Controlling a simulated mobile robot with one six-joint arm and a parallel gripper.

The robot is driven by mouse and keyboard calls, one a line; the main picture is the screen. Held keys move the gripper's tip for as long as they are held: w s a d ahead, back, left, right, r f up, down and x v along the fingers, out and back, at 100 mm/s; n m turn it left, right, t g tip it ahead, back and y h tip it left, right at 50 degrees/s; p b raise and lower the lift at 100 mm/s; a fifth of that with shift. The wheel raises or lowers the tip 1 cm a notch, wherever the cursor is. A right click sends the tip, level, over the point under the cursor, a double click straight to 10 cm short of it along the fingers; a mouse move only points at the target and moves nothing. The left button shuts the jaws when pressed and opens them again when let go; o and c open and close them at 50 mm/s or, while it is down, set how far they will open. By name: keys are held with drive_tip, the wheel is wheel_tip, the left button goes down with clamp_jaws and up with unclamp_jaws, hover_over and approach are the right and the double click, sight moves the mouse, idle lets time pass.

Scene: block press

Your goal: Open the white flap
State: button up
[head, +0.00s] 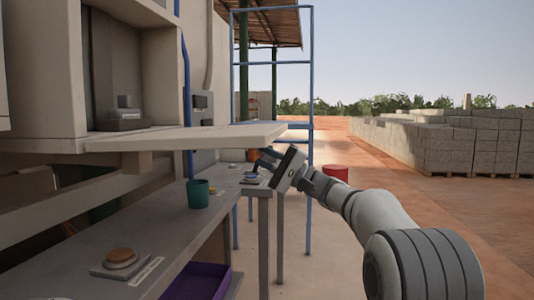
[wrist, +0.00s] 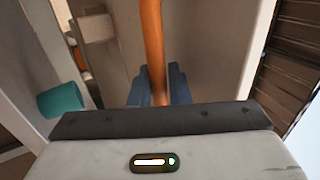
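The white flap (head: 190,137) is a pale board that lies about level at the bottom edge of an open compartment, sticking out to the right. My gripper (head: 265,159) is just below and beside its right end. In the wrist view an orange bar (wrist: 152,40) runs down between the blue-grey fingers of my gripper (wrist: 157,88). The fingers lie close on both sides of the bar. I cannot tell whether they press on it. A pale panel (wrist: 215,40) right of the bar may be the flap.
A grey bench (head: 165,238) below the flap carries a teal cup (head: 198,194) and a round button on a plate (head: 121,258). A purple bin (head: 200,283) is under it. A blue frame (head: 311,70) stands behind my gripper. Open ground lies to the right.

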drive_tip(key=shift+o, duration=0.6)
drive_tip(key=shift+a, duration=0.35)
drive_tip(key=shift+o, duration=1)
drive_tip(key=shift+s+d, duration=0.1)
drive_tip(key=shift+r, duration=0.1)
drive_tip(key=shift+d, duration=0.25)
drive_tip(key=shift+d, duration=0.1)
drive_tip(key=p+v, duration=0.1)
drive_tip(key=v, duration=0.5)
drive_tip(key=shift+d+p, duration=0.1)
drive_tip(key=shift+p, duration=0.2)
drive_tip(key=shift+d+f, duration=0.5)
drive_tip(key=shift+d, duration=0.05)
